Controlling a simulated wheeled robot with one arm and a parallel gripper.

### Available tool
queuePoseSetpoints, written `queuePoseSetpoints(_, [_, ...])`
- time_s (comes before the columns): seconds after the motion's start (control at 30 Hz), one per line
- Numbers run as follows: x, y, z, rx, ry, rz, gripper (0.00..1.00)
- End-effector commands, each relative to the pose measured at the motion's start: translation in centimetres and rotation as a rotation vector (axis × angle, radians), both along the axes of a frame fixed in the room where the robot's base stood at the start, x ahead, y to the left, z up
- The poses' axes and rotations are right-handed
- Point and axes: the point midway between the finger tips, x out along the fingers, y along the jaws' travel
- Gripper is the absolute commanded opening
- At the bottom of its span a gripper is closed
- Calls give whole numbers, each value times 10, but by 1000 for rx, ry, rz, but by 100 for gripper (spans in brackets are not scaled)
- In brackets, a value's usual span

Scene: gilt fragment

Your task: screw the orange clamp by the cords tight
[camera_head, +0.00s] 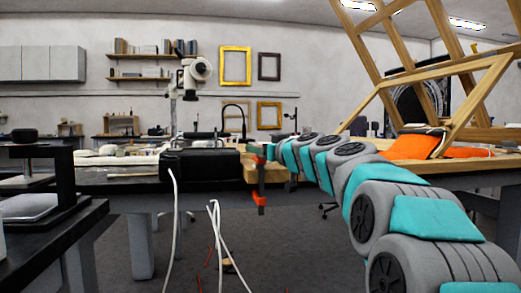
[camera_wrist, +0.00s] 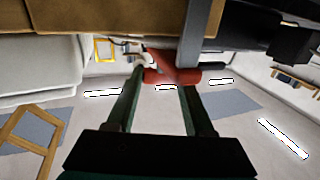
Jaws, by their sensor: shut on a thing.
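The orange clamp (camera_head: 259,199) sits at the edge of the workbench, just right of the black case, with its bar hanging down below the top. In the wrist view its orange-red part (camera_wrist: 184,77) and grey bar (camera_wrist: 194,38) show close up. My gripper (camera_head: 266,151) is at the clamp, at about table-edge height. In the wrist view my gripper (camera_wrist: 161,82) has its two dark green fingers on the orange-red part, shut on it. The exact finger contact is partly hidden. White cords (camera_head: 216,235) hang in front, left of the clamp.
A black case (camera_head: 200,164) stands on the bench beside the clamp. A dark table (camera_head: 50,230) stands at the near left. The floor (camera_head: 300,250) below the clamp looks mostly open.

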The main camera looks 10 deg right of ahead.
Motion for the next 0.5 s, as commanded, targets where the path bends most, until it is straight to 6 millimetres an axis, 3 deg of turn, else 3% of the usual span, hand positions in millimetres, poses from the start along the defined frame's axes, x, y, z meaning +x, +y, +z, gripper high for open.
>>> queuePoseSetpoints(0.03, [0, 0, 0, 0, 0, 0, 33])
queuePoseSetpoints(0.33, [0, 0, 0, 0, 0, 0, 0])
queuePoseSetpoints(0.5, [0, 1, 0, 0, 1, -3, 0])
